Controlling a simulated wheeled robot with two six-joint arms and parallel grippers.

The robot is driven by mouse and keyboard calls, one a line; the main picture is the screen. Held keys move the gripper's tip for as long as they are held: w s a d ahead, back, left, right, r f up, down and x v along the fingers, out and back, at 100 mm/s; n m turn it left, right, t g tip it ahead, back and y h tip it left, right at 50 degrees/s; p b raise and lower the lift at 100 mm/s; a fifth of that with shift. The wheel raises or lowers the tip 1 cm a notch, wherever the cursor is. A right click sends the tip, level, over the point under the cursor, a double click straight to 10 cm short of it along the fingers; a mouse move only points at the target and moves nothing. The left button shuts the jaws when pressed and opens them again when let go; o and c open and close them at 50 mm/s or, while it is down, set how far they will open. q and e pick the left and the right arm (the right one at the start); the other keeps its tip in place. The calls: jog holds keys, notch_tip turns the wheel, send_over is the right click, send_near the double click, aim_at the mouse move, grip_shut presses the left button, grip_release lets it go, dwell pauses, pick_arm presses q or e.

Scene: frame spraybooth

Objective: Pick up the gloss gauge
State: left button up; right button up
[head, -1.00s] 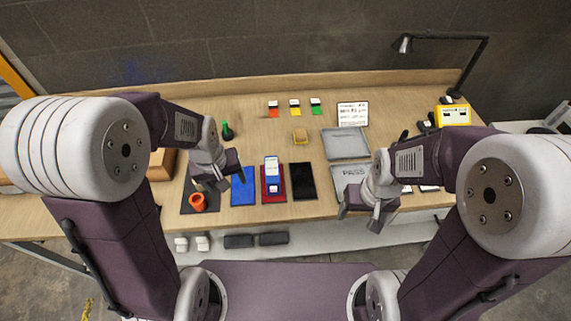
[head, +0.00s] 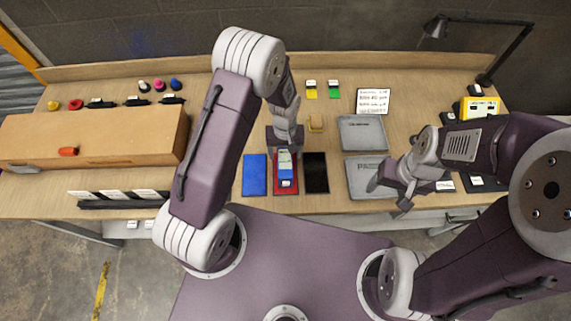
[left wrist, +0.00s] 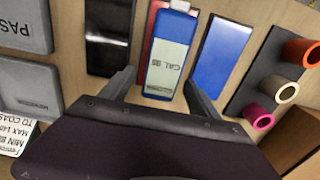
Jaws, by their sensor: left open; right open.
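The gloss gauge, a blue and white handheld block with a label (head: 286,170), lies on a red panel (head: 279,188). In the left wrist view the gauge (left wrist: 171,52) is upper centre, its label facing the camera. My left gripper (head: 285,147) is open over the far end of the gauge; in the left wrist view its two fingers (left wrist: 158,88) stand on either side of the gauge's near end, and I cannot tell whether they touch it. My right gripper (head: 388,194) is open and empty by the near grey tray.
A blue panel (head: 254,175) and a black panel (head: 316,172) flank the red one. Grey trays (head: 361,133) lie to the right. A wooden box (head: 90,140) fills the left. A lamp (head: 436,27) stands at the back.

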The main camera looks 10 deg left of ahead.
pick_arm(q)
jog(key=f, duration=0.1)
jog(key=s+f+p, duration=0.1)
jog(key=f, duration=0.1)
jog(key=shift+f+p, duration=0.3)
jog(key=shift+f, duration=0.35)
jog(key=shift+w+f, duration=0.25)
jog(key=shift+w, duration=0.05)
jog(key=shift+s+r, duration=0.1)
jog(key=shift+s, duration=0.1)
grip_shut()
jog(key=shift+w, duration=0.1)
pick_arm(e)
jog(key=shift+s+r, duration=0.2)
jog(key=shift+r, duration=0.3)
jog(key=shift+s+r, duration=0.15)
jog(key=shift+r, duration=0.35)
